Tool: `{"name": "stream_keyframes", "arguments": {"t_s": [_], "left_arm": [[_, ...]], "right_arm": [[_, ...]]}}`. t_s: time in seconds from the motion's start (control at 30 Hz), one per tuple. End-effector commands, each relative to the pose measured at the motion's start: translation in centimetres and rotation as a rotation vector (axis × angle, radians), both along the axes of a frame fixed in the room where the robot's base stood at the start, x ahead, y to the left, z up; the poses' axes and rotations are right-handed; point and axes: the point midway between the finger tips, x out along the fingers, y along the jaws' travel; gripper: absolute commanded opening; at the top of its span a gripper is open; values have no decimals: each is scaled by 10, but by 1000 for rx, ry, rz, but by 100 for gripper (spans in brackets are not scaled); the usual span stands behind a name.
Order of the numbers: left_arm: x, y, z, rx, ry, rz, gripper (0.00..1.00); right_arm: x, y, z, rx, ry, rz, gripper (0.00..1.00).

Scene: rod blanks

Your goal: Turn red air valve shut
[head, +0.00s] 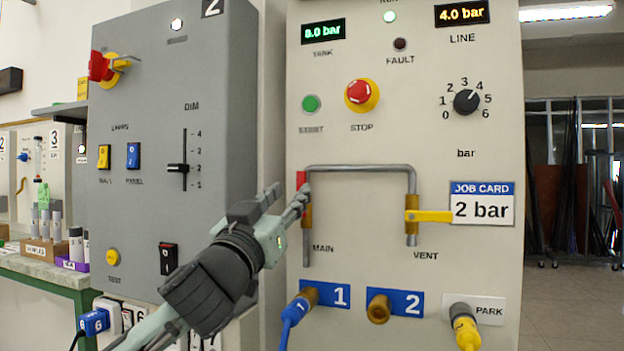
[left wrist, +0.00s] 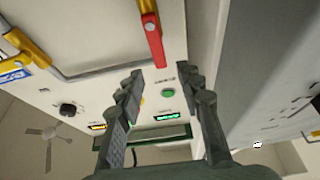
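The red valve handle (head: 302,179) is on the MAIN valve, whose brass body (head: 307,212) sits on the left leg of the grey pipe on the cream panel. The handle stands upright, in line with that leg. My left gripper (head: 289,193) is just left of the handle, and one finger partly overlaps the valve in the head view. In the left wrist view the gripper (left wrist: 160,80) is open and empty. The red handle (left wrist: 153,40) lies ahead of the fingertips, its free end lined up with the gap between them. My right gripper is not in view.
The VENT valve's yellow handle (head: 430,216) points right, beside the job card (head: 481,204). Hose ports are below. A grey cabinet (head: 222,110) stands at left, behind my left arm.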

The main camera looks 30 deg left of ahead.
Motion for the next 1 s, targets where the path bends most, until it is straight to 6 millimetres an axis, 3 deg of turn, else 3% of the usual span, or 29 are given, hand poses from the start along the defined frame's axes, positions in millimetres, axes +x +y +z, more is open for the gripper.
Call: {"name": "stream_keyframes", "arguments": {"t_s": [0.53, 0.87, 1.0], "left_arm": [[64, 16, 29, -1, 0, 2, 36], [69, 17, 29, 0, 0, 1, 36], [69, 17, 29, 0, 0, 1, 23]], "right_arm": [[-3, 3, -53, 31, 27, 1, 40], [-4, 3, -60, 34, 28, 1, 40], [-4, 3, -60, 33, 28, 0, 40]]}}
